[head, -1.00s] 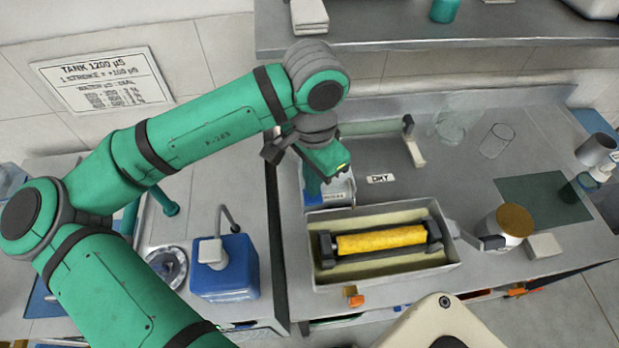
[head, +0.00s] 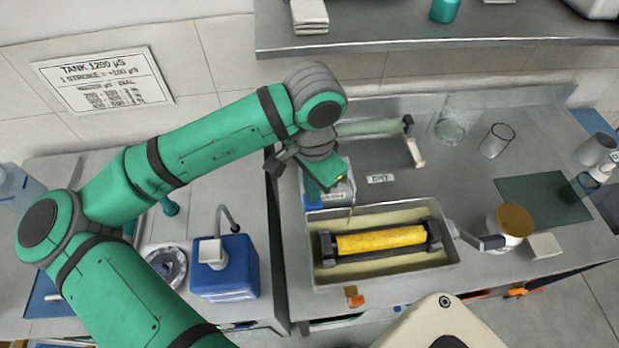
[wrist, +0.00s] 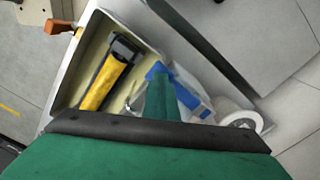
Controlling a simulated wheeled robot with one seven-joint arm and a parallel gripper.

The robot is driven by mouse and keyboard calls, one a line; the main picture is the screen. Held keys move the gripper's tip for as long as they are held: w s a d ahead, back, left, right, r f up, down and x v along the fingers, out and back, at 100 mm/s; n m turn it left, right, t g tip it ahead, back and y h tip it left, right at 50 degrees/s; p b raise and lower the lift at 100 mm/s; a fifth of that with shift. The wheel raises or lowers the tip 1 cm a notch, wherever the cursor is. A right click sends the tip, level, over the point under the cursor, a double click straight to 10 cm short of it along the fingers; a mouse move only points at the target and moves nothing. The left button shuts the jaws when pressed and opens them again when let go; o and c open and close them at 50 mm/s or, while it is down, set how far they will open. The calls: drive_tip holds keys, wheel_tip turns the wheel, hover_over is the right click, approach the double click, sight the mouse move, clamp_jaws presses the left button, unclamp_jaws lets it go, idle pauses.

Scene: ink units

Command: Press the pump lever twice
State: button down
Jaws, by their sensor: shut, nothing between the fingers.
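A blue and white unit with a printed label (head: 328,197) stands behind the long tray, and it also shows in the wrist view (wrist: 188,98). A thin metal spout (wrist: 128,104) reaches from it toward the tray. I cannot make out a pump lever on it; my gripper covers its top. My green gripper (head: 330,182) is shut and empty, pointing down at this unit. In the wrist view its fingers (wrist: 158,98) lie over the unit; contact cannot be told. A blue canister with a white top and bent grey tube (head: 226,268) stands on the left counter.
The cream tray (head: 420,276) holds a yellow roller (head: 380,240) in a dark frame, with a crank at its right. A gold-lidded jar (head: 511,224), clear glasses (head: 495,141) and a green mat (head: 543,201) are farther right. A wall sign (head: 103,83) gives stroke values.

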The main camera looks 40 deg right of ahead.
idle(0.4)
drive_tip(key=shift+r, duration=1.55)
wheel_tip(320, 180, up, 6)
idle(0.7)
